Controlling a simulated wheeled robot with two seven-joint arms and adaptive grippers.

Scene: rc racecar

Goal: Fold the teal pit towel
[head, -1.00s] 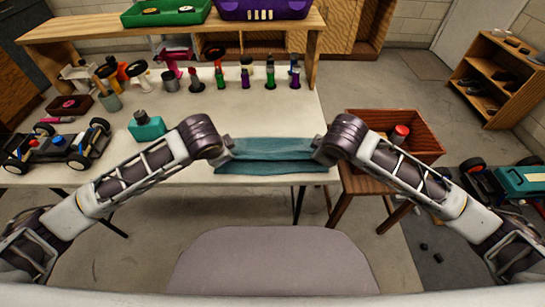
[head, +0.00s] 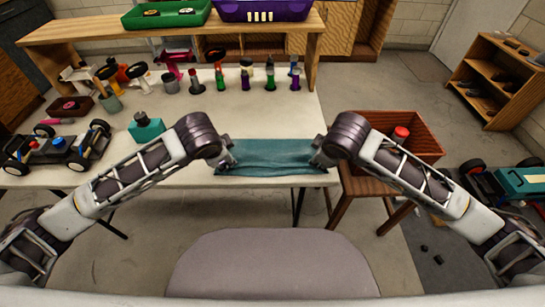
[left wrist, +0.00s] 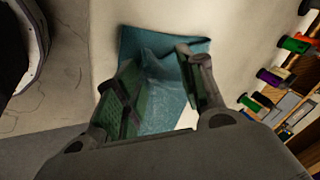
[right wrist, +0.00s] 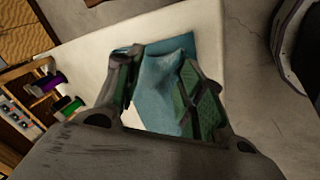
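The teal towel (head: 266,158) lies at the front edge of the white table, as a wide strip between my two grippers. It also shows in the left wrist view (left wrist: 165,105) and in the right wrist view (right wrist: 165,80), with a soft ridge in the cloth. My left gripper (head: 226,158) is at the towel's left end; its fingers stand apart over the cloth in the left wrist view (left wrist: 165,85). My right gripper (head: 318,157) is at its right end, also with fingers apart (right wrist: 158,85). Whether the fingertips touch the cloth is unclear.
A brown crate (head: 418,135) stands right, beyond the table edge. The table behind the towel is clear.

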